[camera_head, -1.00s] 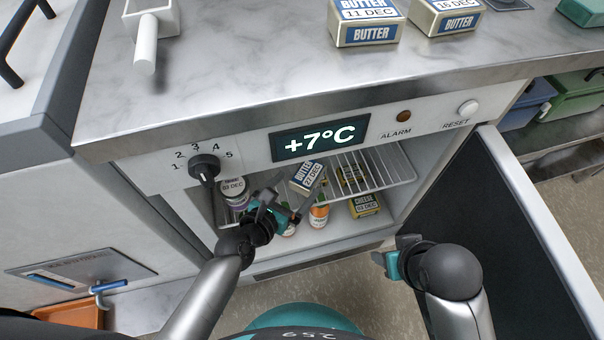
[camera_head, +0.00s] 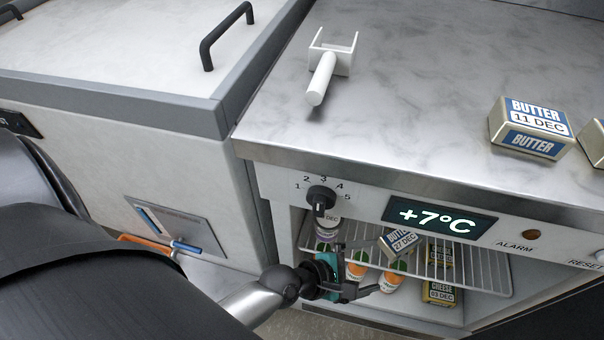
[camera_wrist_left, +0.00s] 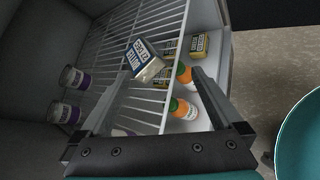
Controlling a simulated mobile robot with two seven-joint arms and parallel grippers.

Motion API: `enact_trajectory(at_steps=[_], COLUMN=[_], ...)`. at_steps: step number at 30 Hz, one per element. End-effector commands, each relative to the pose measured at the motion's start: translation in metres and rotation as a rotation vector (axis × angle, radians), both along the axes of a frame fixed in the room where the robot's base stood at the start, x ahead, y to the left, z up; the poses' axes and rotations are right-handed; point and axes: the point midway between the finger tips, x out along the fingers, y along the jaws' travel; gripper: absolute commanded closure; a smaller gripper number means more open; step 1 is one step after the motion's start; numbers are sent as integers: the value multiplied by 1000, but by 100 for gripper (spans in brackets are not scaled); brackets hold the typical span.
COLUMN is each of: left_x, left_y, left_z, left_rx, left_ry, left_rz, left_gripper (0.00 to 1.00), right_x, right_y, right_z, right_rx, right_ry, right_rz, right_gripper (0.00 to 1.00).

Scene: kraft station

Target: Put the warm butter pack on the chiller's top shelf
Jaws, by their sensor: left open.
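A butter pack (camera_head: 398,243) marked 27 DEC lies askew on the chiller's wire top shelf (camera_head: 470,270). In the left wrist view the pack (camera_wrist_left: 144,62) lies on the shelf bars beyond my fingertips. My left gripper (camera_head: 362,268) is at the chiller opening, left of the pack. Another butter pack (camera_head: 530,128), marked 11 DEC, stands on the counter. I cannot tell from the frames which pack is warm. My right gripper is out of view.
The chiller display (camera_head: 440,217) reads +7°C, beside a dial (camera_head: 321,199). Jars (camera_wrist_left: 70,78) are at the left in the wrist view. A white scoop-like item (camera_head: 322,78) lies on the counter (camera_head: 420,90).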

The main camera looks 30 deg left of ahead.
Motion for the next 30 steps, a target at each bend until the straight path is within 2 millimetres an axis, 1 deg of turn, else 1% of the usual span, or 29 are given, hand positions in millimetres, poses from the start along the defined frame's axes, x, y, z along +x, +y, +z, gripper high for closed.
enact_trajectory(at_steps=[1, 3, 8, 9, 11, 15, 18, 22, 25, 30], left_x=[-5, -13, -31, -35, -42, -59, -70, -81, -87, -89], left_y=[-1, 1, 14, 19, 28, 54, 74, 95, 104, 110], left_z=[-1, -5, -14, -16, -19, -23, -24, -23, -22, -21], left_rx=[123, 299, 687, 779, 911, 1194, 1347, 1470, 1514, 1535], left_ry=[-41, -96, -207, -230, -259, -306, -317, -316, -313, -311], left_rz=[-93, -231, -555, -639, -768, -1081, -1293, -1508, -1609, -1661], left_gripper=[0, 0, 0, 0, 0, 0, 0, 0, 0, 0], right_x=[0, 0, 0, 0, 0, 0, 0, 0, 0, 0], right_y=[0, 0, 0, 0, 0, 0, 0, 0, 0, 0], right_z=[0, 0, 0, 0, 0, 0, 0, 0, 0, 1], right_rx=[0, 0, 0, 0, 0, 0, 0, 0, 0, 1], right_ry=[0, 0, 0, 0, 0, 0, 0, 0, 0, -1], right_rz=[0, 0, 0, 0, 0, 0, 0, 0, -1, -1], right_gripper=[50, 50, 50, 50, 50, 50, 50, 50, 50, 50])
